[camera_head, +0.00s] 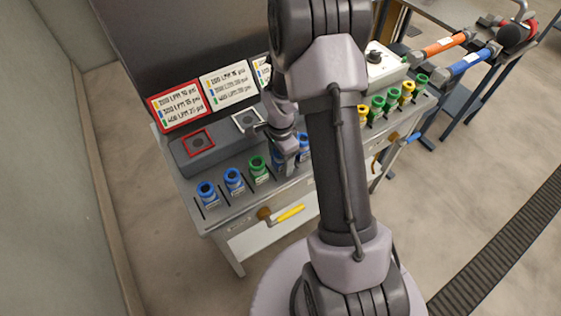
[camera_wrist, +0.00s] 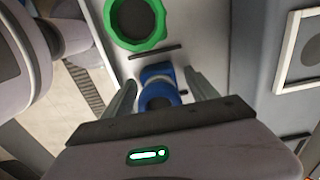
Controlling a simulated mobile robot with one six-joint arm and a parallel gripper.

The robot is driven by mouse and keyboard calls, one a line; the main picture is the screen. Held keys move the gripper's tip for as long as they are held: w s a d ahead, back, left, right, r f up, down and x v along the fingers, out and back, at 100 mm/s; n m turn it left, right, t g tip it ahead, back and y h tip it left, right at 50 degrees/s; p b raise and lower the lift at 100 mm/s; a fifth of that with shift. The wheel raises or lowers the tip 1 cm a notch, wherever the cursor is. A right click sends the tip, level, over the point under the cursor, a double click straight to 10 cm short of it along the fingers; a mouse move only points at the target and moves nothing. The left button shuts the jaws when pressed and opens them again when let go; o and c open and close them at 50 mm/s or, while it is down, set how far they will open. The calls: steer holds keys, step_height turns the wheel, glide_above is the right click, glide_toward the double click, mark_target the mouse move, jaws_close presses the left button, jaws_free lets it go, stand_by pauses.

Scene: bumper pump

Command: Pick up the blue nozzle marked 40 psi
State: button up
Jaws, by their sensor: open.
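Several blue nozzles stand in a row on the panel's front ledge; two (camera_head: 207,194) (camera_head: 234,181) are at the left end. The markings are too small to read, so I cannot tell which is the 40 psi one. My gripper (camera_head: 287,166) is open and low over the row, right of a green nozzle (camera_head: 259,169). In the wrist view, a blue nozzle (camera_wrist: 159,90) lies between the open fingers of my gripper (camera_wrist: 161,76), with a gap visible on each side. Its lower part is hidden by the gripper body. Another blue nozzle (camera_head: 304,147) is right of the gripper.
A green nozzle (camera_wrist: 135,20) stands close beyond the fingers in the wrist view. Label cards (camera_head: 179,104) stand behind the row. Green and yellow nozzles (camera_head: 377,107) stand right of my arm. A yellow-handled lever (camera_head: 290,213) sticks out in front.

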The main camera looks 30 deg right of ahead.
steer(key=c, duration=1.4)
jaws_close()
steer(key=shift+r, duration=0.15)
